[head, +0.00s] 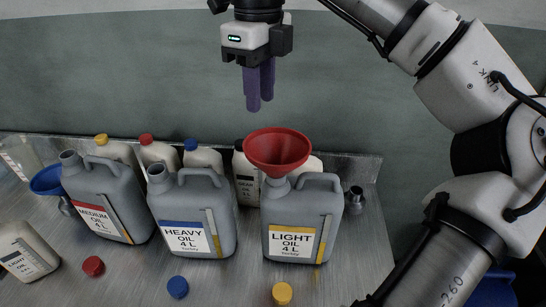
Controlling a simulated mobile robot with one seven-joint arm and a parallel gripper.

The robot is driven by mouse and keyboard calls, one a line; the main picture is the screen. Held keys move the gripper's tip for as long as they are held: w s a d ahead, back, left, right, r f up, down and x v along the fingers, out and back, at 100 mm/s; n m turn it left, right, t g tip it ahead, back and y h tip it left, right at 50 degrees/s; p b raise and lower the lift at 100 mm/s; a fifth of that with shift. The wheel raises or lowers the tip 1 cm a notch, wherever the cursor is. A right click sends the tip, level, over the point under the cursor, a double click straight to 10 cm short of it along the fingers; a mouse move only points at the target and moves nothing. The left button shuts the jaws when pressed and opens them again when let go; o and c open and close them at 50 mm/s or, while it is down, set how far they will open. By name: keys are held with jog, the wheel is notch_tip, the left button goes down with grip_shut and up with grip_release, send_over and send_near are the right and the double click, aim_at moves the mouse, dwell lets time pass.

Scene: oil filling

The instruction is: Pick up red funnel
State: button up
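The red funnel (278,152) sits upright, wide mouth up, over the neck of the grey jug labelled LIGHT OIL 4 L (298,222). Its lower stem is hidden, apparently inside the jug's neck. My gripper (260,104) hangs above and slightly left of the funnel in the picture, apart from it, with its purple fingers pointing down. The fingers overlap from this angle, so I cannot tell how far apart they are. Nothing shows hanging from them.
Grey MEDIUM OIL (103,205) and HEAVY OIL (192,215) jugs stand to the left. A blue funnel (46,180) is at far left. White capped bottles (158,158) stand behind. Red (94,266), blue (178,287) and yellow (282,293) caps lie in front on the metal table (232,270).

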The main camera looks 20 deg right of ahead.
notch_tip(320, 180, down, 7)
jog(key=b, duration=0.4)
jog(key=shift+a+f, duration=0.15)
jog(key=f+b, duration=0.4)
jog(key=f, duration=0.1)
jog(key=shift+s+a+f+b, duration=0.2)
jog(key=shift+s+a+b, duration=0.05)
jog(key=shift+a+b, duration=0.1)
jog(key=shift+r, duration=0.1)
grip_shut()
